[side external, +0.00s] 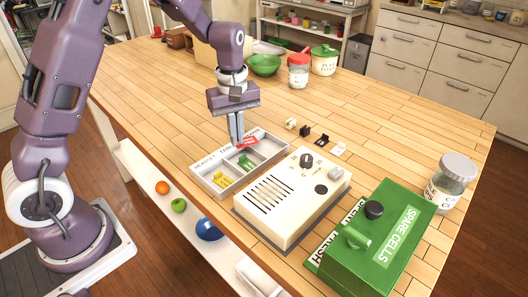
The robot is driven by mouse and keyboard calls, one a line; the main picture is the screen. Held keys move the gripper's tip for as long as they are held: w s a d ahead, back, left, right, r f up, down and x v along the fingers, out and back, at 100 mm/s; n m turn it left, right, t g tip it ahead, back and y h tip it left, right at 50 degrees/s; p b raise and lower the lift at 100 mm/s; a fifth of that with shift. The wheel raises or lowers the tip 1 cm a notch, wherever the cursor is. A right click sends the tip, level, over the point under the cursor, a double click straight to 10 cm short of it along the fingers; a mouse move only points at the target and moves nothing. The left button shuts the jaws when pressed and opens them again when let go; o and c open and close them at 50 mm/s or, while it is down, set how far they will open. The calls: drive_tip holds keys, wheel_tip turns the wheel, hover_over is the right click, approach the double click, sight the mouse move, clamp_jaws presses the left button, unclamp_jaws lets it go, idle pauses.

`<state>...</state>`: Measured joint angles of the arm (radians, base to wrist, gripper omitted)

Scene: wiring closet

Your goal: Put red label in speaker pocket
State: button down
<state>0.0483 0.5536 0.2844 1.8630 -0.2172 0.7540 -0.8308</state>
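The red label (250,141) lies at the far right compartment of a pale divided tray (208,180), or just above it; I cannot tell which. My gripper (238,145) points down over that end of the tray, its fingertips right at the red label's left edge. The fingers look close together, but whether they grip the label is unclear. A cream speaker unit (315,190) with a slotted grille and a dark knob stands right of the tray. I cannot make out a pocket on it.
Small black and white pieces (305,130) sit behind the speaker. A green box (375,240) and a lidded jar (450,182) stand at right. The table's middle is clear.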

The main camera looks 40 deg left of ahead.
sight(253, 138)
drive_tip(key=w+r+n, duration=0.1)
drive_tip(key=n, duration=0.2)
drive_tip(key=w+n, duration=0.2)
drive_tip(key=n, duration=0.2)
drive_tip(key=w+d+r+n, duration=0.1)
drive_tip(key=n, duration=0.2)
drive_tip(key=shift+w+r+n, duration=0.3)
drive_tip(key=shift+n, duration=0.1)
drive_tip(key=w+d+r+n, duration=0.4)
drive_tip(key=n, duration=0.7)
drive_tip(key=shift+n, duration=0.3)
wheel_tip(253, 138, down, 10)
drive_tip(key=shift+w+d+r, duration=0.1)
drive_tip(key=shift+w+r, duration=0.05)
drive_tip(key=shift+r, duration=0.05)
drive_tip(key=shift+f, duration=0.3)
drive_tip(key=shift+f, duration=0.3)
drive_tip(key=c, duration=1.7)
unclamp_jaws()
drive_tip(key=shift+d, duration=0.15)
